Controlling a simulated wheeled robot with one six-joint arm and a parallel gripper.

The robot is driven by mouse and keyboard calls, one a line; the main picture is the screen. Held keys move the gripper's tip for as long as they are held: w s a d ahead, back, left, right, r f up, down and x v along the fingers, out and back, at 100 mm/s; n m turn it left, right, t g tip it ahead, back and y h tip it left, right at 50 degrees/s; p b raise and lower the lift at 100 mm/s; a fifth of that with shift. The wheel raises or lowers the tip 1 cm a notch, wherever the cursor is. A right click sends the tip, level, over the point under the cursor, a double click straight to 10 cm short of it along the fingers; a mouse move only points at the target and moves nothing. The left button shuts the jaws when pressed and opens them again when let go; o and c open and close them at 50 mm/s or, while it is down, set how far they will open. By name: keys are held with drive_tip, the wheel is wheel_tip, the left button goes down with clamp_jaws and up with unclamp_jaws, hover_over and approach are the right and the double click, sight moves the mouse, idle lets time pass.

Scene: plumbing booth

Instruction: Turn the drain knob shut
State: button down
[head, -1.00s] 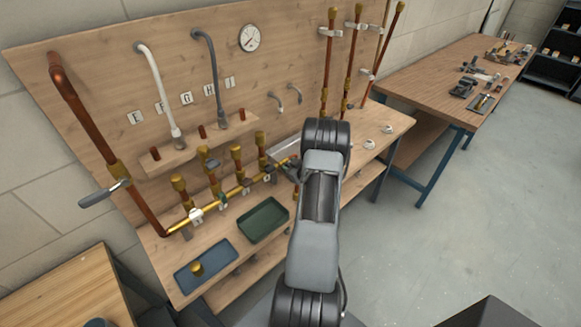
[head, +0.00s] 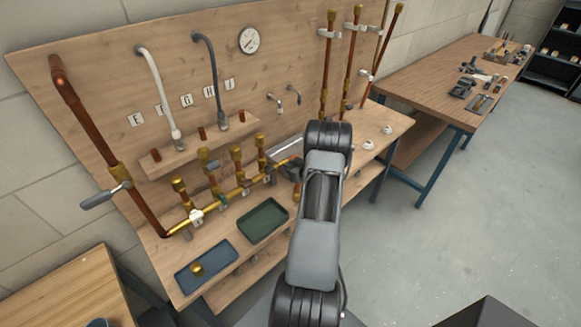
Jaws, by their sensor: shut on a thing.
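The brass manifold (head: 228,199) runs along the bench at the foot of the wooden back panel, with several upright brass branches. My gripper (head: 291,171) is at the manifold's right end, largely hidden behind my own arm. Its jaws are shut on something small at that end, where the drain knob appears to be. The knob itself is hidden by the gripper and arm, so its angle cannot be told.
A blue tray (head: 222,273) holding a small brass part (head: 196,268) and a green tray (head: 281,207) lie in front of the manifold. A lever valve (head: 103,195) sticks out at the left. Copper pipes (head: 347,62) stand behind my arm. Open floor lies to the right.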

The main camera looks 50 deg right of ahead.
drive_tip(key=shift+m, duration=0.3)
drive_tip(key=shift+r, duration=0.1)
drive_tip(key=c, duration=1.1)
unclamp_jaws()
drive_tip(key=shift+w, duration=0.1)
drive_tip(key=shift+o, duration=0.2)
drive_tip(key=shift+d, duration=0.1)
drive_tip(key=d+b+v, duration=0.1)
drive_tip(key=b+v, duration=0.1)
drive_tip(key=v, duration=1.1)
drive_tip(key=shift+s+a, duration=0.4)
drive_tip(key=shift+r, duration=0.1)
